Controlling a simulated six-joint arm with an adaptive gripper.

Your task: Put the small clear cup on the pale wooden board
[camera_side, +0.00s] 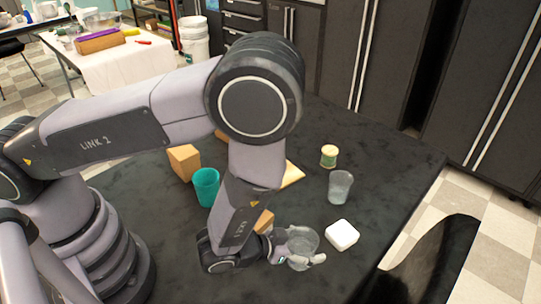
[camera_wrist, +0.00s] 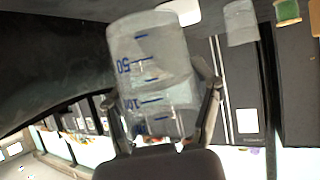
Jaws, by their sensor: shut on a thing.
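My gripper (camera_side: 300,260) is low over the front of the dark table, shut on a small clear cup (camera_side: 303,241). In the wrist view the cup (camera_wrist: 150,60) has blue volume marks and sits between the two fingers of my gripper (camera_wrist: 163,97). I cannot tell whether its base touches the table. The pale wooden board (camera_side: 292,175) lies farther back, mostly hidden behind my arm; its right corner shows. A second clear cup (camera_side: 340,187), without visible blue marks, stands upright to the right of the board.
A white rounded block (camera_side: 342,235) lies just right of the held cup. A green spool (camera_side: 329,156) stands behind the second cup. A teal cup (camera_side: 206,187) and a wooden block (camera_side: 184,162) stand left of my arm; another block (camera_side: 264,221) is partly hidden by it.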

